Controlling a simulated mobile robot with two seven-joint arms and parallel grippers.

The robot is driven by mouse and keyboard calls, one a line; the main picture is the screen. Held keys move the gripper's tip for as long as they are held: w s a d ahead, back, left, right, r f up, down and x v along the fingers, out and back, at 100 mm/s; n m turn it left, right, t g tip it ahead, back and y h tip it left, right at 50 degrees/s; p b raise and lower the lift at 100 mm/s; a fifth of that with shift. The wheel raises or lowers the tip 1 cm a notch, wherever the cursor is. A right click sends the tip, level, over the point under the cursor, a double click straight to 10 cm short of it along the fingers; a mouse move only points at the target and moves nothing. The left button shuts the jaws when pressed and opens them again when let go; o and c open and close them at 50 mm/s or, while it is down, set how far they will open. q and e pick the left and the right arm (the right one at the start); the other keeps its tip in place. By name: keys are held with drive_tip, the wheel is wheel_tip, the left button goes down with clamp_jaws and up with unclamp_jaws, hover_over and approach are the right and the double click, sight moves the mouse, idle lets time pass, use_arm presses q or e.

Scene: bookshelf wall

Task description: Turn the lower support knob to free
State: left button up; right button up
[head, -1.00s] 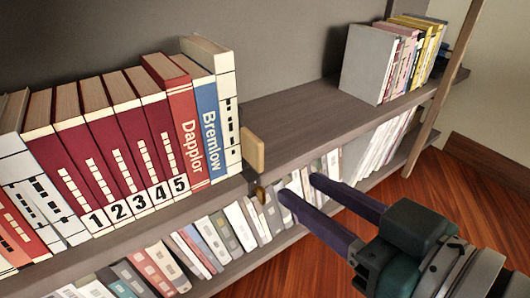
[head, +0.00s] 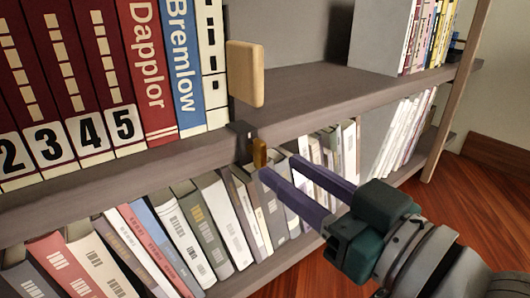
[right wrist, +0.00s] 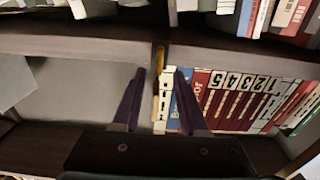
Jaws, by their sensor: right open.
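The lower support knob (head: 259,152) is a small brown upright piece on a dark bracket (head: 242,142) at the shelf's front edge. It also shows in the right wrist view (right wrist: 159,56). A larger pale wooden plate (head: 245,74) stands above it, beside the last white book. My right gripper (head: 280,168) is open and empty, its two purple fingers pointing at the knob from the right. In the right wrist view the knob lies beyond and between the fingertips (right wrist: 160,73), seemingly without contact. My left gripper is out of view.
The lower shelf is full of books (head: 170,235) behind the fingers.

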sight(265, 156)
drive_tip(key=b+x, duration=0.2)
drive_tip(key=x, duration=0.2)
drive_tip(key=shift+w+f, duration=0.1)
drive_tip(key=shift+w, duration=0.1)
drive_tip(key=shift+w+a, duration=0.2)
drive_tip(key=shift+w, duration=0.05)
drive_tip(key=shift+c, duration=0.4)
clamp_jaws()
